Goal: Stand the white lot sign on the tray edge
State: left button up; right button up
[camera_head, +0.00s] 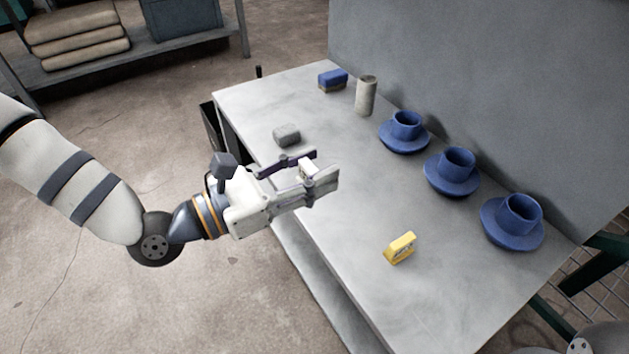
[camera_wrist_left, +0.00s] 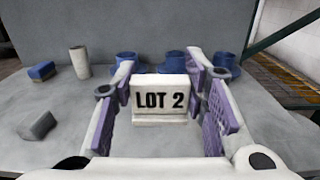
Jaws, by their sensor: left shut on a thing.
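The white lot sign (camera_head: 307,169) is a small block held between the fingers of my left gripper (camera_head: 322,168). In the left wrist view the sign (camera_wrist_left: 160,97) is upright, faces the camera and reads "LOT 2". Purple finger pads of the left gripper (camera_wrist_left: 163,108) flank it. The gripper is over the left part of the grey table (camera_head: 365,215); its height above the top is hard to tell. I cannot make out a separate tray. My right gripper is not in view.
Several blue cups on saucers (camera_head: 452,172) line the wall side. A beige cylinder (camera_head: 366,96), a blue-and-tan block (camera_head: 332,80) and a grey block (camera_head: 287,134) stand farther back. A yellow sign-like block (camera_head: 399,248) stands nearer. The table's middle is mostly clear.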

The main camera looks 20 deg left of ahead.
pick_arm(q)
jog(key=w+f+b, duration=0.2)
jog(key=w+f, duration=0.1)
jog(key=w+a+f+b, duration=0.1)
jog(key=w+f+b, duration=0.1)
jog(key=w+f, duration=0.2)
jog(key=w+a+f+b, duration=0.1)
jog(key=w+f+b, duration=0.2)
jog(key=w+f, duration=0.1)
jog(key=shift+w+a, duration=0.15)
jog(key=shift+a, duration=0.1)
jog(key=shift+w+f, duration=0.1)
jog(key=shift+f, duration=0.3)
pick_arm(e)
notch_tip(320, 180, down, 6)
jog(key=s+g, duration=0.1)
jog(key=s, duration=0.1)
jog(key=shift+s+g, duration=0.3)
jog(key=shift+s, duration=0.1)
pick_arm(q)
jog(key=shift+f, duration=0.1)
jog(key=shift+f, duration=0.25)
jog(key=o, duration=0.9)
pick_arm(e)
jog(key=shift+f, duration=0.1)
pick_arm(q)
jog(key=shift+b, duration=0.35)
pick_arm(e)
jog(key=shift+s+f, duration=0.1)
